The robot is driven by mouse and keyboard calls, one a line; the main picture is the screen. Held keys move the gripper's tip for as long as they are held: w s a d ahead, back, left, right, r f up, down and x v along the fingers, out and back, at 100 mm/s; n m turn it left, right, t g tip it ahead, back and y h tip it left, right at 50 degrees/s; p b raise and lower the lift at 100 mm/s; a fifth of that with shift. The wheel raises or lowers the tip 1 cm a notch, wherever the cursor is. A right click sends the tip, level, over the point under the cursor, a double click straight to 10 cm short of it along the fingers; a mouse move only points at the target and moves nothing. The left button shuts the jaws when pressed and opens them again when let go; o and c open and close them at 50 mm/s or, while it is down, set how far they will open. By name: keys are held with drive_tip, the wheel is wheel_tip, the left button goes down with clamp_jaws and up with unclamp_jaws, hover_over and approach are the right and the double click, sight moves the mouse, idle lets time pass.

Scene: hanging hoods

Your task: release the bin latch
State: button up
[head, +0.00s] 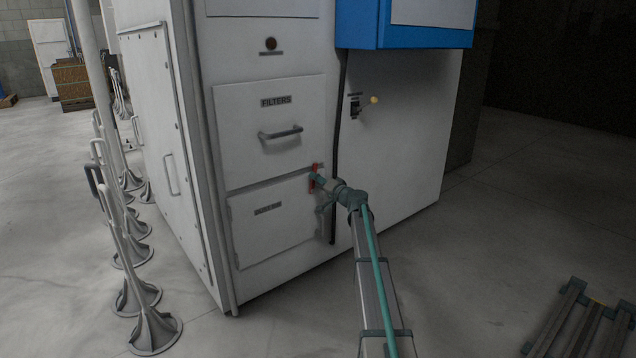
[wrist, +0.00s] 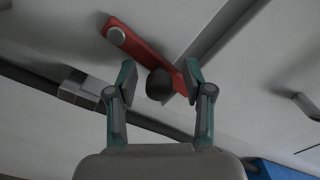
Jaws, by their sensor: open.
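The bin latch is a red bar (head: 314,170) at the upper right corner of the lower cabinet panel (head: 290,228), which bears a small dark label. In the wrist view the red latch (wrist: 138,45) lies slanted, with a round grey pivot at one end and a dark knob (wrist: 160,86) near the other. My gripper (head: 322,188) is at the latch in the head view and partly hides it. In the wrist view my gripper (wrist: 159,82) is open, with the knob seen between its two fingertips. The right fingertip overlaps the latch's end; I cannot tell whether it touches.
Above is a panel labelled FILTERS with a handle (head: 280,132). A lever with a pale knob (head: 373,100) is on the face to the right, below a blue box (head: 405,22). Stands with round bases (head: 155,332) line the left side. A pallet (head: 585,318) lies at lower right.

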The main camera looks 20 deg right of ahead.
drive_tip(key=shift+s, duration=0.1)
drive_tip(key=v, duration=1.1)
drive_tip(key=shift+s, duration=0.4)
drive_tip(key=shift+d, duration=0.15)
